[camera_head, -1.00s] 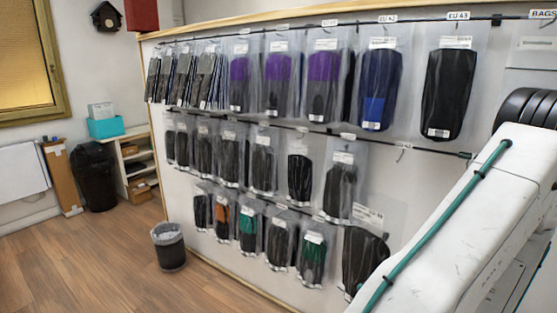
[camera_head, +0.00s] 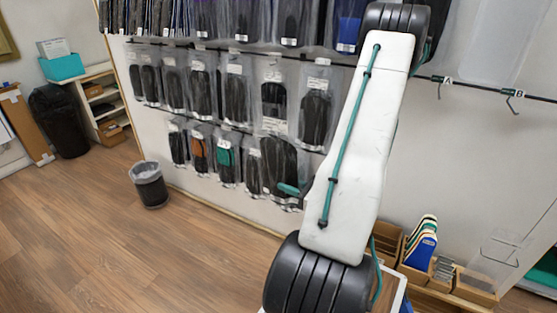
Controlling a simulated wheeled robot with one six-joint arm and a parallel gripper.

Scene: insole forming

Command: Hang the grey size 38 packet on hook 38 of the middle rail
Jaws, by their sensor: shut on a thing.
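Clear packets with dark insoles hang in rows on a wall. The middle rail (camera_head: 483,91) runs across the wall and passes behind my arm. Its left part carries several packets, such as one with a dark insole (camera_head: 315,116). To the right of my arm are bare hooks (camera_head: 513,101) on it. A larger dark packet (camera_head: 277,168) shows just left of my arm, low down, overlapping its neighbours; I cannot tell whether it hangs or is held. Size labels are too small to read, so I cannot pick out the size 38 packet or hook 38. My gripper is hidden behind my arm.
A lower row includes an orange-and-black packet (camera_head: 199,152) and a green one (camera_head: 227,161). A waste bin (camera_head: 150,186) stands on the open wooden floor. Boxes with blue insoles (camera_head: 420,247) sit low at right. A shelf (camera_head: 105,100) stands at far left.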

